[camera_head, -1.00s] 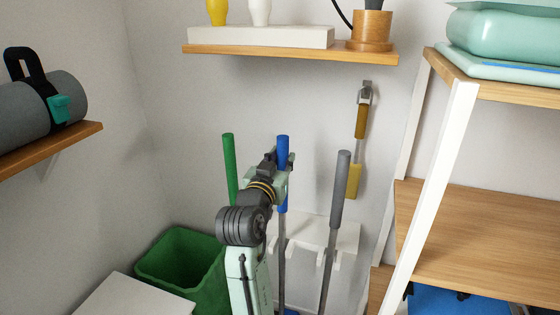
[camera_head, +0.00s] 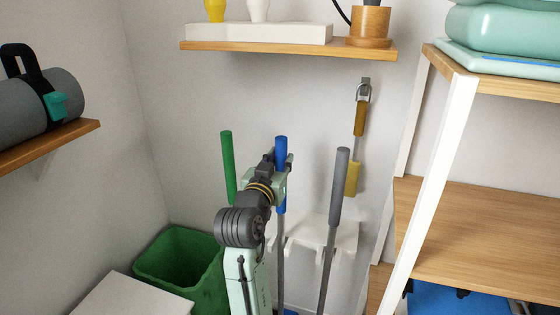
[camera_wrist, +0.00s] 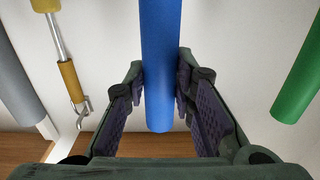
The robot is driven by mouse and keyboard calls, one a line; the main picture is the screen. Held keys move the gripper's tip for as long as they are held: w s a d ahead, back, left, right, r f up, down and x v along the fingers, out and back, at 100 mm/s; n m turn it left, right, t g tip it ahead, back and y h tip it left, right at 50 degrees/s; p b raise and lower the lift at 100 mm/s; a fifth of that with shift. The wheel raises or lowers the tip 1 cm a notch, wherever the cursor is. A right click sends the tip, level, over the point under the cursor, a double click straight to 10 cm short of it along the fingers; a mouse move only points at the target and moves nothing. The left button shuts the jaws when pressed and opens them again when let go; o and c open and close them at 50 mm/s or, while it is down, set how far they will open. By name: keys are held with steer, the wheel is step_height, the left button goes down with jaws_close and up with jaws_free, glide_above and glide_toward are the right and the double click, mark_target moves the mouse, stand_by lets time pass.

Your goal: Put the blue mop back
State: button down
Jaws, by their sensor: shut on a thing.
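The blue mop (camera_head: 281,150) stands upright, its blue grip at the top and its grey pole running down toward the floor. My gripper (camera_head: 283,170) is around the blue grip in the head view. In the wrist view, my gripper (camera_wrist: 163,100) has its two dark finger pads on either side of the blue grip (camera_wrist: 160,60), shut on it. A white wall holder (camera_head: 345,232) with hooks is behind the pole. My arm partly hides the holder's left part. I cannot tell whether the pole sits in a hook. The mop's lower end is mostly hidden.
A green-handled tool (camera_head: 228,165) stands left of the mop and a grey-handled one (camera_head: 339,190) to its right. A yellow-handled tool (camera_head: 359,118) hangs on the wall. A green bin (camera_head: 180,262), a wooden wall shelf (camera_head: 290,49) and a shelving rack (camera_head: 440,150) surround the space.

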steer(key=shift+f, duration=0.2)
steer(key=c, duration=1.6)
jaws_free()
steer(key=o, duration=0.3)
steer(key=shift+o, duration=0.7)
steer(key=shift+f, duration=0.2)
steer(key=shift+o, duration=1.1)
steer(key=shift+r, duration=0.1)
